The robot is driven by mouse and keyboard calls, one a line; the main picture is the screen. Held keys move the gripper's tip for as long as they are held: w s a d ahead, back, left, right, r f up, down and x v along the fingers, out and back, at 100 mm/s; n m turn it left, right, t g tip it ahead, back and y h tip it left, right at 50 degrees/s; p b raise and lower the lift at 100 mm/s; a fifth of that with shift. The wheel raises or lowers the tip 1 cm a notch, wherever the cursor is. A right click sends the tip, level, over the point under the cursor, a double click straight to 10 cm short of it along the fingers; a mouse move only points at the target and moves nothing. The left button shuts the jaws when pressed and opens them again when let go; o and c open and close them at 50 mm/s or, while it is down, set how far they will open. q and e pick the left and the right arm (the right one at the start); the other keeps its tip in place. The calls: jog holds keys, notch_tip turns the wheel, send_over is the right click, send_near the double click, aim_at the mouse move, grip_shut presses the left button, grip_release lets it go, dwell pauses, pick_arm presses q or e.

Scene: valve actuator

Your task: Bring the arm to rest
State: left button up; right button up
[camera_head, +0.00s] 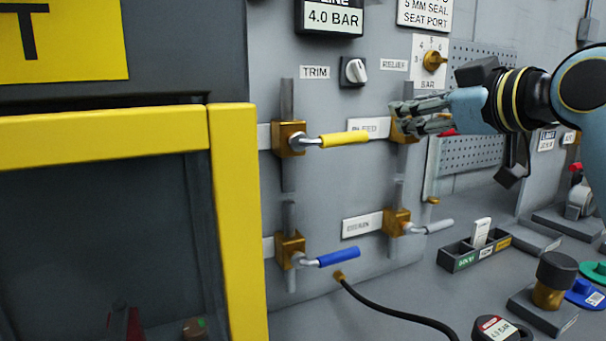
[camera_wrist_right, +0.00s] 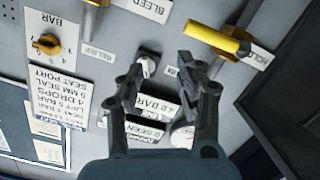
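My right arm comes in from the right, and its gripper (camera_head: 400,114) is in front of the upper right valve on the grey panel. In the right wrist view the gripper (camera_wrist_right: 162,62) has its two fingers apart with nothing held between them. The panel, with a white trim knob (camera_wrist_right: 147,67) and dark 4.0 BAR display, shows behind the fingers. In the head view, the gripper partly hides the brass valve body and the red handle (camera_head: 448,132). My left gripper is not in view.
The panel carries a yellow-handled valve (camera_head: 344,139), a blue-handled valve (camera_head: 338,257), a grey-handled valve (camera_head: 437,227) and a brass BAR knob (camera_head: 433,60). A yellow frame (camera_head: 232,210) stands at left. A tag tray (camera_head: 463,259) and black hose (camera_head: 400,315) are below.

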jog(key=s+d+f+m+g+h, duration=0.2)
jog(key=s+d+f+m+g, duration=0.15)
jog(key=s+f, duration=0.8)
jog(key=s+d+f+m+g+h, duration=0.25)
jog(key=s+f+g, duration=0.25)
jog(key=s+f, duration=0.7)
jog(key=s+d+f+m+g+h, duration=0.2)
jog(key=s+f+g, duration=0.1)
jog(key=s+f, duration=0.65)
notch_tip(320, 180, down, 31)
jog(key=s+d+g+b, duration=0.1)
jog(key=d+b, duration=0.2)
jog(key=b, duration=0.4)
jog(key=s+f+g+b, duration=0.1)
jog(key=s+f+b, duration=0.2)
jog(key=s+f, duration=0.6)
jog(key=s+f+g+b, duration=0.1)
jog(key=s+f+b, duration=0.2)
jog(key=s+f, duration=0.7)
notch_tip(320, 180, down, 5)
jog(key=shift+s+d+r+m, duration=0.1)
jog(key=shift+s+d+m, duration=0.1)
jog(key=shift+d+m, duration=0.15)
